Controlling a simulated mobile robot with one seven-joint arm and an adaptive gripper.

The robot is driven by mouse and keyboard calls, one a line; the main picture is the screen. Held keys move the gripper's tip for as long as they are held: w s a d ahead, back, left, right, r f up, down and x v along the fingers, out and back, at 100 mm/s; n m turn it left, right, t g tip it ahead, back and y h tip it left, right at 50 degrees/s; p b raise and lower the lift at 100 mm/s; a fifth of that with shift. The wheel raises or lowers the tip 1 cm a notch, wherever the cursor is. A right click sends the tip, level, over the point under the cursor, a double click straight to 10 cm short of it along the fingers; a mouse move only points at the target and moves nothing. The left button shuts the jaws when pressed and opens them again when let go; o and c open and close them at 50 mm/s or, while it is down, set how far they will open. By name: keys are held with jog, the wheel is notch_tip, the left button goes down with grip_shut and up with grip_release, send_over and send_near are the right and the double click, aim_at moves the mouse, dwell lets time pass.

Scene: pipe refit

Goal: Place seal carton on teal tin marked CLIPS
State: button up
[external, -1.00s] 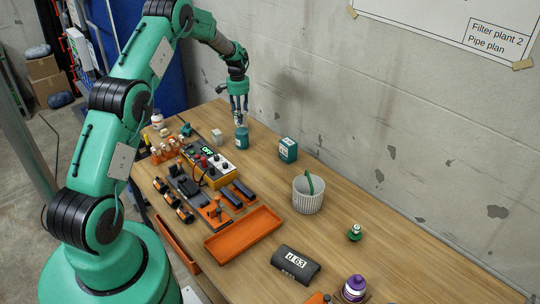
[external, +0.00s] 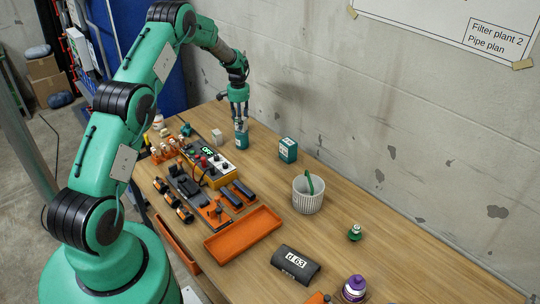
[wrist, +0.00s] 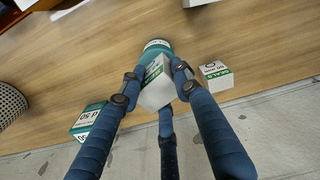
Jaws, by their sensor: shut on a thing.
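My gripper (external: 240,122) is shut on the seal carton (wrist: 157,88), a white box with a green band, held between its dark blue fingers in the wrist view. The teal tin (external: 242,142) stands upright on the bench directly below my gripper in the external view. Its teal side and pale rim (wrist: 158,46) show behind the held carton in the wrist view. The fingers and carton hide most of the tin's top. I cannot tell whether the carton touches the tin. The tin's marking is not readable.
Another white carton with a green band (wrist: 216,76) lies beside the tin. A teal box (external: 288,149) and a ribbed white cup (external: 308,195) stand further along the bench. A yellow meter (external: 210,165) and orange tray (external: 244,233) are nearer my base. The wall runs close behind.

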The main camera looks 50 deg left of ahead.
jog(key=shift+f, duration=0.1)
jog(key=o, duration=1.1)
jog(key=shift+o, duration=0.2)
notch_tip(320, 180, up, 12)
jog(key=shift+p, duration=0.45)
